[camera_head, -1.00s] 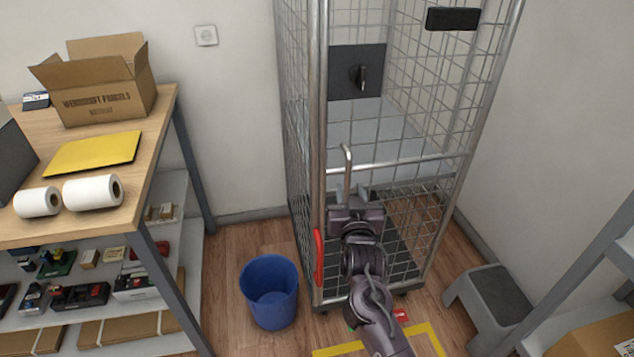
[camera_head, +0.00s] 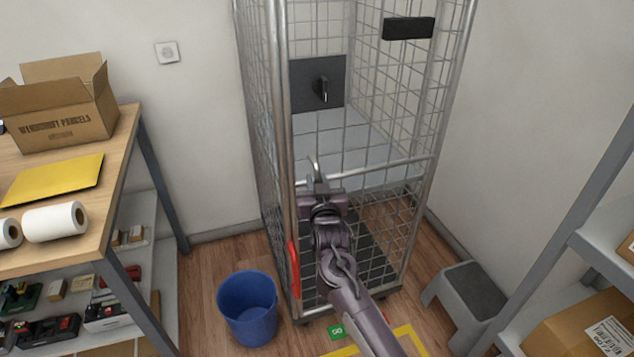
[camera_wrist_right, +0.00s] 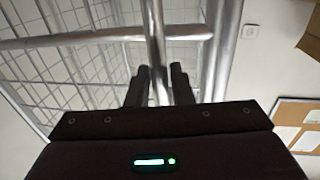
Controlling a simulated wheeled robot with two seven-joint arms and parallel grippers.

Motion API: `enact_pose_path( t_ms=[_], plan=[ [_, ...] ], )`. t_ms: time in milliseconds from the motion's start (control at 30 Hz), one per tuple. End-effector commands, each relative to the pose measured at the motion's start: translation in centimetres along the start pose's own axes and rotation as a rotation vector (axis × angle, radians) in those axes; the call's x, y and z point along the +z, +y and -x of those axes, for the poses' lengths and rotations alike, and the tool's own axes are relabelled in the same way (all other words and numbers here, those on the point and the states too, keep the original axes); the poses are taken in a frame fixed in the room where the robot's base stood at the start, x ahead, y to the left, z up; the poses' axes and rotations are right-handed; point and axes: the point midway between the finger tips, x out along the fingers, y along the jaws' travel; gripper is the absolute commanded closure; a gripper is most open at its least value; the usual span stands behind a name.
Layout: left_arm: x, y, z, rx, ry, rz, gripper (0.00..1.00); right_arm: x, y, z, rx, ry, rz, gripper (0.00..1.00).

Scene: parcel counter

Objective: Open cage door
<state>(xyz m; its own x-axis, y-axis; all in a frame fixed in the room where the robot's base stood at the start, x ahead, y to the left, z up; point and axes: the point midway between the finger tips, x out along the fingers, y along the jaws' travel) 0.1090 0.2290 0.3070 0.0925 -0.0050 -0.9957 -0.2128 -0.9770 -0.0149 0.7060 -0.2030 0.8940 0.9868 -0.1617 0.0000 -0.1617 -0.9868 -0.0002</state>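The wire cage (camera_head: 281,130) stands against the wall, and its lower front door (camera_head: 375,240) looks closed. The door's top rail (camera_head: 385,170) runs across the front. A short upright metal handle (camera_head: 313,166) rises near the left end of that rail. My right gripper (camera_head: 318,184) is at this handle. In the right wrist view, the right gripper's dark fingers (camera_wrist_right: 159,80) stand apart on either side of the upright bar (camera_wrist_right: 156,35). A little space seems to show beside the bar; contact is hard to tell. My left gripper is out of view.
A red grip (camera_head: 293,268) sits low at the cage's left post. A blue bin (camera_head: 248,308) stands left of the cage, and a grey step stool (camera_head: 468,302) stands right. A table (camera_head: 118,165) is at left, and shelving (camera_head: 590,190) is at right.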

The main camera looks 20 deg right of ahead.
Motion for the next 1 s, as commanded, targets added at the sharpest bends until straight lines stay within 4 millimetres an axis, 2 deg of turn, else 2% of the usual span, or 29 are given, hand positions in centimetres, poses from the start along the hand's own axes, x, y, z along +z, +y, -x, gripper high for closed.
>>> enact_pose_path(
  t_ms=[33,133,567,767,1000],
  plan=[
    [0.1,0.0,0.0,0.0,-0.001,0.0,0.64,0.0,0.0,0.0,0.0,0.0,0.0,0.86],
    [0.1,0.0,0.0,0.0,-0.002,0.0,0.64,0.0,0.0,0.0,0.0,0.0,0.0,0.99],
    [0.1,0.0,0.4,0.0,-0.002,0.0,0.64,0.0,0.3,0.6,-0.013,-0.001,0.002,1.0],
    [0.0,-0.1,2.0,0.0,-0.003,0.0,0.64,-0.2,1.2,3.1,-0.076,-0.004,0.006,1.0],
    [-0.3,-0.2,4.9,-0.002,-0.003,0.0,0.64,-0.3,4.0,8.6,-0.228,-0.009,0.011,1.0]
  ],
)
